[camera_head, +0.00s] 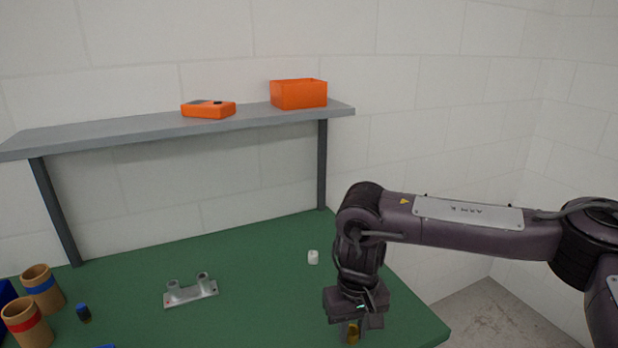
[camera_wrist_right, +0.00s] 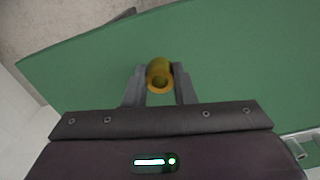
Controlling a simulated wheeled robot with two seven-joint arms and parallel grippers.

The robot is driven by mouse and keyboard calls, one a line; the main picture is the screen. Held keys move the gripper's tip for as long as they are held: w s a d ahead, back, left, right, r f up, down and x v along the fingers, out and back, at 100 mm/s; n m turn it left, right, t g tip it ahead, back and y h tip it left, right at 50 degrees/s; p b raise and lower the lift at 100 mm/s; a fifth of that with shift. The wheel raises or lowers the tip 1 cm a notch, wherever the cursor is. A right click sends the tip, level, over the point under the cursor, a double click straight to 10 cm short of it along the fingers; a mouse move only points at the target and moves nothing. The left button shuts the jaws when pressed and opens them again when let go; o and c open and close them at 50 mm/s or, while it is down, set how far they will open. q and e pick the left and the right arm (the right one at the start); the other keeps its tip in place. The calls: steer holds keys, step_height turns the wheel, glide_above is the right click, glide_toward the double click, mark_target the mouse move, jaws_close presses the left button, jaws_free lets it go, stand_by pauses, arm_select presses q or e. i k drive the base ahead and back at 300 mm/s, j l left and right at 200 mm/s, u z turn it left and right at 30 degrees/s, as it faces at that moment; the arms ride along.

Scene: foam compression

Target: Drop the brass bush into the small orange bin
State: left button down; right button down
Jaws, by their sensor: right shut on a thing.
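The brass bush (camera_wrist_right: 160,76) is a yellow hollow cylinder between the two fingers of my right gripper (camera_wrist_right: 160,88) in the right wrist view. In the head view, my right gripper (camera_head: 358,330) points down near the front right of the green table, shut on the bush (camera_head: 352,333), which is partly hidden by the fingers. I cannot tell whether the bush touches the table. The small orange bin (camera_head: 298,95) stands on the right end of the grey shelf, well above and behind the gripper. My left gripper is not in view.
Shelf posts (camera_head: 322,165) rise at the back.

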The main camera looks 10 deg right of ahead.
mark_target(306, 103)
steer(key=k+u, duration=0.2)
steer(key=u, duration=0.2)
steer(key=k+j+u, duration=0.1)
steer(key=u, duration=0.3)
steer(key=k+j+u, duration=0.15)
steer(key=k+u, duration=0.25)
steer(key=l+u, duration=1)
steer(key=u, duration=0.15)
steer(key=k+l+u, duration=0.15)
steer(key=u, duration=0.25)
steer(key=k+l, duration=0.25)
steer(key=l, duration=0.2)
steer(key=k+l, duration=0.25)
steer(key=l, duration=0.15)
steer(key=k+l, duration=0.3)
steer(key=l, duration=0.15)
steer(key=k+l, duration=0.25)
steer(key=l, duration=0.2)
steer(key=k+l, duration=0.25)
steer(key=l, duration=0.2)
steer(key=k+l, duration=0.25)
steer(key=l, duration=0.15)
